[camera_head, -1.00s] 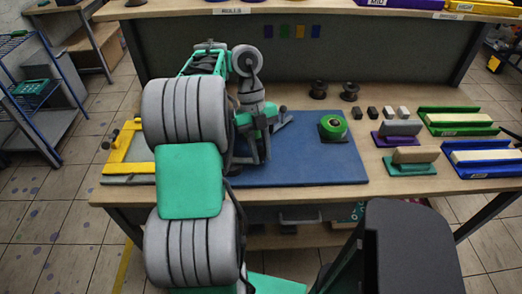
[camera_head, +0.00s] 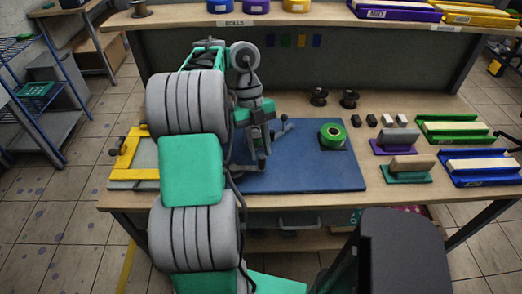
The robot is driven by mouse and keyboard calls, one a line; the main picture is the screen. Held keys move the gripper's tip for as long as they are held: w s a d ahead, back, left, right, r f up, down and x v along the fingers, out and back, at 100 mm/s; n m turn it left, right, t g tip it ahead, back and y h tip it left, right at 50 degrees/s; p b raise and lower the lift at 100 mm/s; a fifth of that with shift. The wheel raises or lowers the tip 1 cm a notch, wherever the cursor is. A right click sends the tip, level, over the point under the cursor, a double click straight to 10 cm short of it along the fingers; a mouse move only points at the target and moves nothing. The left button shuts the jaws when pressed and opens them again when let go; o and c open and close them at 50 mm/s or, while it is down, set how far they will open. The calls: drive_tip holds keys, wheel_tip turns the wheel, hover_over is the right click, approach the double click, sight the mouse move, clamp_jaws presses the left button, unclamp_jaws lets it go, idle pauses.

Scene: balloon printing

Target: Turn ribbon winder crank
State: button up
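My gripper (camera_head: 258,150) hangs down over the left part of the blue mat (camera_head: 310,178). My arm covers much of that side. Its fingers are small and dark, and I cannot tell whether they are open or shut. A small grey piece (camera_head: 284,129) shows just right of the gripper; I cannot tell whether it is the winder's crank or part of my gripper. A green ribbon roll (camera_head: 332,131) sits on a dark base at the mat's right, apart from the gripper. No ribbon winder crank can be made out clearly.
A yellow frame (camera_head: 126,153) lies at the table's left. Purple (camera_head: 395,141) and green (camera_head: 406,170) block holders and green (camera_head: 452,129) and blue (camera_head: 482,167) trays fill the right. The mat's front right is clear.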

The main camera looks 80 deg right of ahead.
drive_tip(key=p+v, duration=0.2)
drive_tip(key=v, duration=0.1)
drive_tip(key=shift+w+d+r, duration=0.1)
drive_tip(key=shift+r, duration=0.2)
drive_tip(key=shift+w, duration=0.15)
